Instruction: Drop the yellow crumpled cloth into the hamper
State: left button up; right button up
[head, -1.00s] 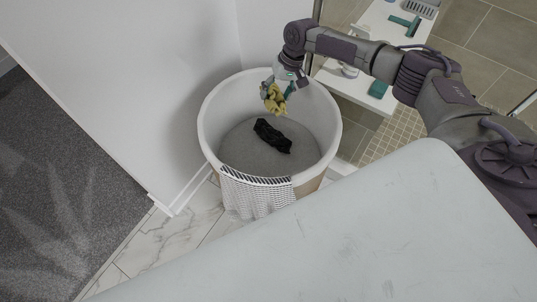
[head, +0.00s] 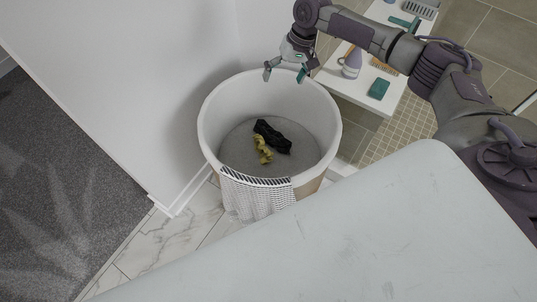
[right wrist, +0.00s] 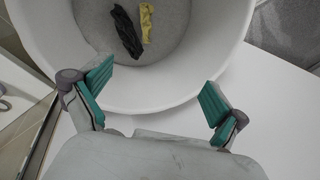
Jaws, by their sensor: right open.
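The yellow crumpled cloth (head: 262,150) lies on the grey floor of the hamper, beside a black cloth (head: 272,136). The hamper (head: 211,130) is a round white tub. The yellow cloth also shows in the right wrist view (right wrist: 146,22), next to the black cloth (right wrist: 126,32). My right gripper (head: 286,75) is open and empty above the hamper's back rim. In the right wrist view its teal fingertips (right wrist: 152,95) are wide apart, with nothing between them. My left gripper is not in view.
A patterned grey-white towel (head: 258,198) hangs over the hamper's front rim. A white bench (head: 345,90) with a bottle (head: 351,62) and a teal box (head: 379,89) stands at the right. A white wall (head: 130,80) is close on the left.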

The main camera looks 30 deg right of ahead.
jog(key=v, duration=0.5)
jog(key=shift+r, duration=0.2)
